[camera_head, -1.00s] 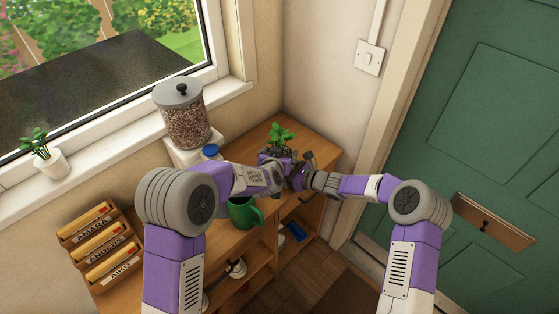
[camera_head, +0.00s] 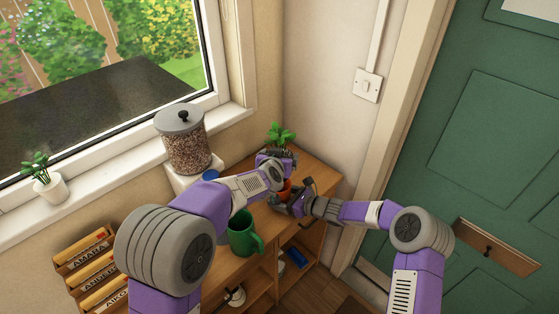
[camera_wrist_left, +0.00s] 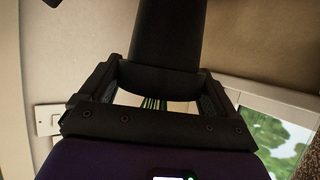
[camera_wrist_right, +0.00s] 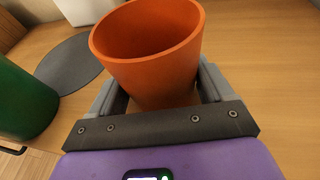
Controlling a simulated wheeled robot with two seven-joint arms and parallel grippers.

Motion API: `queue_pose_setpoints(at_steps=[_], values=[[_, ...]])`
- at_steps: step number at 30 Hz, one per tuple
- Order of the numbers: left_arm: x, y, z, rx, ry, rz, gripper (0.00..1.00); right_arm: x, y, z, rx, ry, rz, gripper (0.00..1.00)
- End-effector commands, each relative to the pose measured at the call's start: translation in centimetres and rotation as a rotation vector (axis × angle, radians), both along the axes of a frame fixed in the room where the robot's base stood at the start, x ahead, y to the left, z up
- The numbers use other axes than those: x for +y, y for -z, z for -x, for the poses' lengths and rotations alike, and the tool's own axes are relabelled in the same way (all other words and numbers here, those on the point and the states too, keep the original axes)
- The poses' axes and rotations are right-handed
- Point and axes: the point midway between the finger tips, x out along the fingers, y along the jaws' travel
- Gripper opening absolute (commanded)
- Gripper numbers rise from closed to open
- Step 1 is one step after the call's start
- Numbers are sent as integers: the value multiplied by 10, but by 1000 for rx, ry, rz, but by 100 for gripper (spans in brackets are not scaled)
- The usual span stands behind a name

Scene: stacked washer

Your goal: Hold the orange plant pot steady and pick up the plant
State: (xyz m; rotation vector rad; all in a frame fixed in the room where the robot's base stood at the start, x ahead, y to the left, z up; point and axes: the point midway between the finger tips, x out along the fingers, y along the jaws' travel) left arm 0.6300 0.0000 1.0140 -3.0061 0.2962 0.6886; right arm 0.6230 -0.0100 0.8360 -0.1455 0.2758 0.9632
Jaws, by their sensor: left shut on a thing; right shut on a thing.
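The orange plant pot (camera_wrist_right: 150,50) is in the right wrist view, upright with an empty inside showing. My right gripper (camera_head: 291,202) is shut on its side and keeps it on the wooden top. A bit of the pot shows in the head view (camera_head: 284,188) between the grippers. The plant's green leaves (camera_head: 280,135) stand above my left gripper (camera_head: 275,158), which is raised over the pot. In the left wrist view this gripper is shut on the plant's dark soil plug (camera_wrist_left: 167,35), with green stems (camera_wrist_left: 153,103) just behind the jaws.
A green mug (camera_head: 242,233) stands on the shelf top (camera_head: 228,270), left of the pot. A seed dispenser (camera_head: 186,148) and another small potted plant (camera_head: 47,183) are by the window. The wall and green door (camera_head: 480,140) lie to the right.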

Motion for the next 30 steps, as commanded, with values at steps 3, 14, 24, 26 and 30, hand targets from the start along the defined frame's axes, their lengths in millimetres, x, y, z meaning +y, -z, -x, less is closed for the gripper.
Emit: queue_pose_setpoints(at_steps=[3, 14, 24, 26, 30], values=[[0, -1, 0, -2, 0, 0, 51, 0, 1, 0, 1, 0, 2, 82], [0, -1, 0, -3, 0, 1, 51, -1, 0, 0, 1, 0, 1, 100], [0, -1, 0, -3, 0, 1, 51, -42, -15, 27, 0, 3, 3, 100], [0, -1, 0, -3, 0, 1, 51, -53, -19, 35, 0, 4, 2, 100], [0, -1, 0, -3, 0, 1, 51, -74, -27, 50, 1, 3, 2, 100]])
